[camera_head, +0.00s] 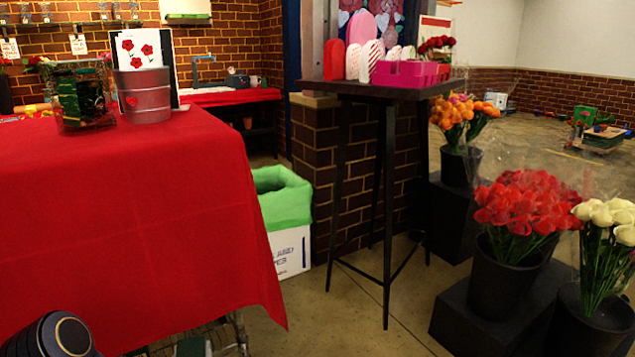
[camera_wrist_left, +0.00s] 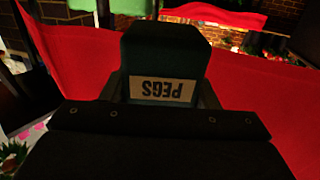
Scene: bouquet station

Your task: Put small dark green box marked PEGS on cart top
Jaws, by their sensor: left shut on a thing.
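The small dark green box (camera_wrist_left: 165,55) marked PEGS is in the left wrist view, its label upside down in that picture. My left gripper (camera_wrist_left: 162,97) is shut on it, with the dark fingers at its two sides. A red cloth (camera_head: 130,210) covers a broad top at the left of the head view. Wire shelving (camera_head: 225,335) shows beneath its hem, so this looks like the cart. My right gripper is not in view.
A wire basket (camera_head: 62,72) and a grey metal bucket (camera_head: 147,95) stand at the cloth's far edge; its nearer part is clear. A tall dark table (camera_head: 350,88) holds a pink crate (camera_head: 405,74). Flower buckets (camera_head: 500,280) stand at right, a green-lined white box (camera_head: 290,250) mid-floor.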

